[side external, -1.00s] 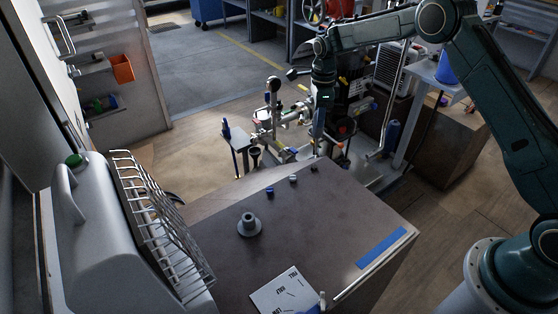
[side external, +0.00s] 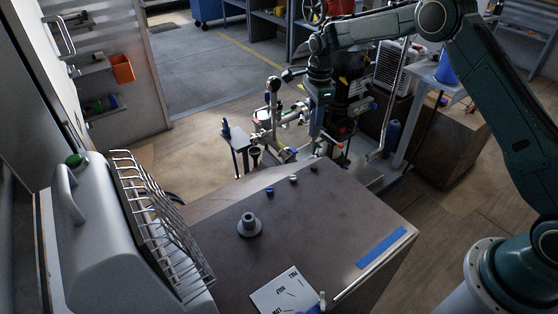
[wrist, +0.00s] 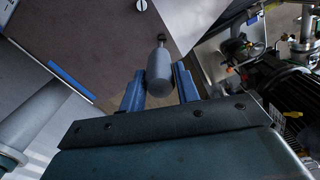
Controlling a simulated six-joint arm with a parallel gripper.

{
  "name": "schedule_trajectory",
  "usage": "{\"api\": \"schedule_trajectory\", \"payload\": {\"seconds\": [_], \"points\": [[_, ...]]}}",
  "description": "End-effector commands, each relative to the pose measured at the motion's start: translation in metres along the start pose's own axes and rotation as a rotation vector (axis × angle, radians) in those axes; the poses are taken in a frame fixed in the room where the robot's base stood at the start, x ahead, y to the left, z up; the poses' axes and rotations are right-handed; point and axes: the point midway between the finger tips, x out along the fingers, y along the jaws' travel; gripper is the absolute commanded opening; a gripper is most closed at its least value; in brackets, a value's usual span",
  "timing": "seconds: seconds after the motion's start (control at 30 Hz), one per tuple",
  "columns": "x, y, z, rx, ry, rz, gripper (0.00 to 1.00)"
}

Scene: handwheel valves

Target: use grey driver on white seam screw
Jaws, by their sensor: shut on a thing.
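My gripper (wrist: 158,74) is shut on the grey driver (wrist: 159,72), which sits between the blue fingers in the wrist view. The driver's tip points away toward the bench top, beside a small dark screw-like head (wrist: 162,38); I cannot tell whether they touch. A white screw (wrist: 141,5) shows at the top edge of the wrist view, apart from the driver. In the side view, the white screw (side external: 293,178) stands on the bench between a blue one (side external: 269,190) and a dark one (side external: 314,168). The driver cannot be made out there.
A grey flanged stand (side external: 248,226) and a printed white sheet (side external: 287,293) are on the brown bench (side external: 330,220). A blue strip (side external: 381,247) lies near its right edge. A wire rack (side external: 160,225) stands at left. Pipework and gauges (side external: 272,110) are behind the bench.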

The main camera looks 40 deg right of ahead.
Motion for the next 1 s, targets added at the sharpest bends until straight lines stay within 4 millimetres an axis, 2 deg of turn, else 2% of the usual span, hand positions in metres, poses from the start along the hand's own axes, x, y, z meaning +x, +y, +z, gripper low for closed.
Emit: {"api": "schedule_trajectory", "payload": {"seconds": [1.0], "points": [[-0.005, 0.023, 0.064, -1.208, 0.000, 0.001, 0.00]]}}
